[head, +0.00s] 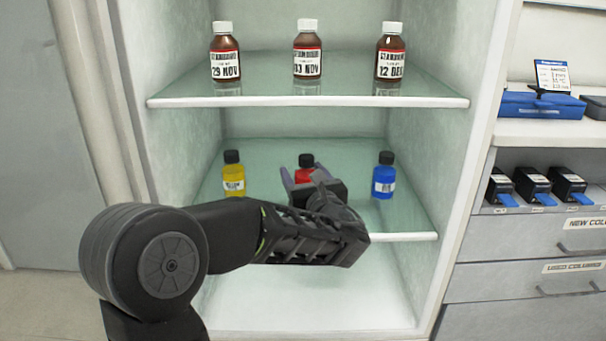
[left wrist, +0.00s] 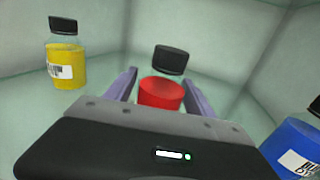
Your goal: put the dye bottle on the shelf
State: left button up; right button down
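A red dye bottle (head: 304,175) with a black cap stands on the lower glass shelf (head: 400,237), between a yellow bottle (head: 233,175) and a blue bottle (head: 384,177). My left gripper (head: 304,176) is at the red bottle and hides its lower part in the head view. In the left wrist view the red bottle (left wrist: 161,93) stands upright between the two spread fingers, with a small gap on each side. Its base is hidden by the gripper body. The yellow bottle (left wrist: 66,65) and the blue bottle (left wrist: 296,148) show there too. My right gripper is not in view.
The upper glass shelf (head: 270,102) holds three brown, white-capped bottles with dated labels, such as the middle one (head: 307,52). The cabinet side walls flank the arm. A counter with a blue case (head: 540,105) and drawers stands at the right.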

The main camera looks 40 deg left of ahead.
pick_arm(q)
jog(key=shift+o, duration=0.4)
jog(key=shift+r, duration=0.1)
jog(key=p+v, duration=0.2)
jog(key=v, duration=0.4)
jog(key=shift+s+d+r, duration=0.15)
jog(key=shift+d, duration=0.2)
jog(key=s+d+f+b, duration=0.1)
jog(key=d+b, duration=0.1)
jog(key=b, duration=0.3)
jog(key=shift+s+d+f+b, duration=0.1)
jog(key=shift+s+b, duration=0.25)
jog(key=shift+s, duration=0.2)
jog(key=d+b, duration=0.1)
jog(key=b, duration=0.1)
jog(key=shift+s+b, duration=0.3)
jog(key=shift+s, duration=0.05)
jog(key=shift+s+d+r+b, duration=0.25)
jog(key=shift+d+r+b, duration=0.15)
jog(key=shift+b, duration=0.15)
jog(key=shift+d, duration=0.1)
